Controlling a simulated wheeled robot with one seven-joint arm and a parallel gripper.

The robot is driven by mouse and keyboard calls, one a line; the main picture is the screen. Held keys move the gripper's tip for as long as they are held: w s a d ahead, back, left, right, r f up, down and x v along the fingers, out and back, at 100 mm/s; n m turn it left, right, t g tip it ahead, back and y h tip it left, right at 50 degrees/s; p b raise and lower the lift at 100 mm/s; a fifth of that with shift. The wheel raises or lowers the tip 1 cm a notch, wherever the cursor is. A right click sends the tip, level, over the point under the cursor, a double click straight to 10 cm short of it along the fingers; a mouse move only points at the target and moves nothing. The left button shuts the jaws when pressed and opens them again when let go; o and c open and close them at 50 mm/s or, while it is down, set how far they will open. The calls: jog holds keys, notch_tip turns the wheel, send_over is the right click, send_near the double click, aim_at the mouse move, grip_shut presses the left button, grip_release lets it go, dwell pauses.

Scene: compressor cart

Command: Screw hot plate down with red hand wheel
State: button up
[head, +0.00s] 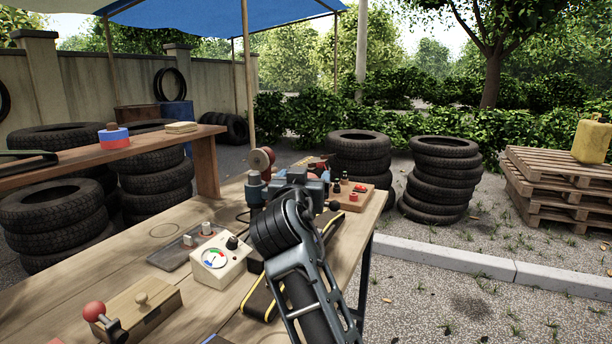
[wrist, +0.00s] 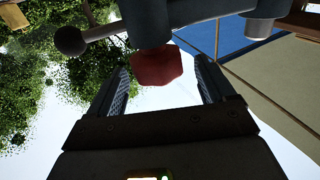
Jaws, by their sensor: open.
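A red faceted part (wrist: 157,68), which looks like the hand wheel, shows in the wrist view under a grey-blue metal frame (wrist: 185,14). My gripper (wrist: 163,76) is open, with one finger on each side of the red part and a visible gap at both sides. In the head view a blue-grey clamp (head: 318,188) stands on the bench behind my arm, which hides much of it and my fingertips. I cannot make out the hot plate or the red wheel there for certain.
The workbench (head: 165,230) holds a white gauge box (head: 220,258), a wooden block with a red-ball lever (head: 94,311) and a wooden board with knobs (head: 362,198). A raised shelf (head: 75,157) runs along the left.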

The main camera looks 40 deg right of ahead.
jog(key=shift+v, duration=2.05)
